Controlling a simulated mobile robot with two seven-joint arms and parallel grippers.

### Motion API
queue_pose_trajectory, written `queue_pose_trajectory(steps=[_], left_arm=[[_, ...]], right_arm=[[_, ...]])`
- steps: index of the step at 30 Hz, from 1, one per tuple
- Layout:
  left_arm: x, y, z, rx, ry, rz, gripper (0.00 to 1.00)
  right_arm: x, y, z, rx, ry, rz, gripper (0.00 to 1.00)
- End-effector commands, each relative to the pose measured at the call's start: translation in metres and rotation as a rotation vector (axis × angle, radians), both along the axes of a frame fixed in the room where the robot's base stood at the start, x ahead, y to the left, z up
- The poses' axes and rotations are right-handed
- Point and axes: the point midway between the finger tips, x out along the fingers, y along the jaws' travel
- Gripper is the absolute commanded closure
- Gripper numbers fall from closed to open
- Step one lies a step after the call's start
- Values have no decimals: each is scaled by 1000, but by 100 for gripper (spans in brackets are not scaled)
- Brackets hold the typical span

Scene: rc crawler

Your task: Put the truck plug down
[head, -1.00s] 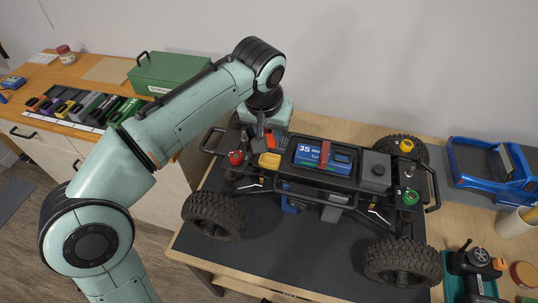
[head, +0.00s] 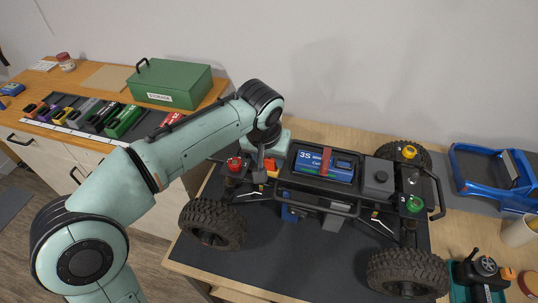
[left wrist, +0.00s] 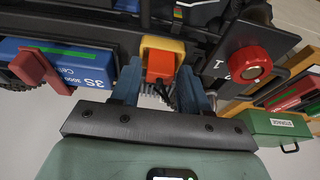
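The truck plug is a small orange block with dark wires, seen in the left wrist view (left wrist: 160,66) between the two fingers of my left gripper (left wrist: 161,82). The fingers lie close along both its sides and appear shut on it. Behind it, a yellow block (left wrist: 163,44) sits on the crawler, touching it or nearly so; I cannot tell whether they are joined. In the head view my left gripper (head: 261,158) points down at the crawler's left end, and the orange plug (head: 272,173) shows beside it. My right gripper is not in view.
The crawler (head: 345,203) stands on a dark mat (head: 270,258), with a blue 3S battery (head: 322,165) and a red knob (head: 234,163) near the gripper. A green storage box (head: 173,86) stands on the left counter. A blue body frame (head: 485,180) lies at right.

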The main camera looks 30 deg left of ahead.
Motion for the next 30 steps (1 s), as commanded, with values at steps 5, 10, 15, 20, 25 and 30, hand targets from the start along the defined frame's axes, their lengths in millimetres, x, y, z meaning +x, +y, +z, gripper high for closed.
queue_pose_trajectory(steps=[5, 10, 15, 20, 25, 30], left_arm=[[0, 0, 1, 0, -1, 0, 44], [0, 0, 3, 0, -1, 0, 44], [-4, -1, 21, -1, -4, -1, 44], [-14, -4, 55, -1, -6, -1, 44], [-24, -6, 89, -1, -4, -1, 44], [-31, -8, 111, 0, -2, -1, 44]], right_arm=[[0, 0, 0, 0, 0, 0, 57], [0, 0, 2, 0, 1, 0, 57], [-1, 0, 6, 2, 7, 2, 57], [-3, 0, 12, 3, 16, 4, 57], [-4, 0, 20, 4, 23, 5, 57], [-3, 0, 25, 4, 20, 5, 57]])
